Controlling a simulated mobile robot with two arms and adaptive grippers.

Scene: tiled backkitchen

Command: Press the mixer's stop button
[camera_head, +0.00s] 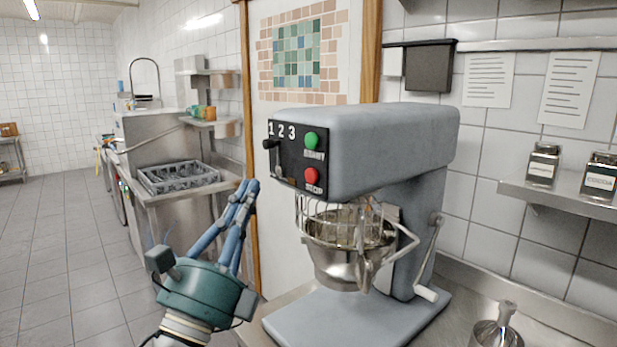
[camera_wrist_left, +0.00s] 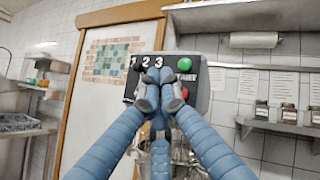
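The grey mixer (camera_head: 390,135) stands on a steel counter, with a black control panel (camera_head: 297,150) on its front. The panel has a round red stop button (camera_head: 311,176) below a green start button (camera_head: 313,141). My left gripper (camera_head: 248,188) is left of the panel and apart from it, fingers pointing up, fingertips close together and empty. In the left wrist view the shut fingers (camera_wrist_left: 158,88) cover much of the panel. My right gripper is not in view.
A metal bowl (camera_head: 345,262) with a wire guard hangs under the mixer head. A speed lever (camera_head: 275,155) sticks out at the panel's left. A shelf (camera_head: 560,195) with labelled jars is at right. A dish rack (camera_head: 180,178) stands behind my left gripper.

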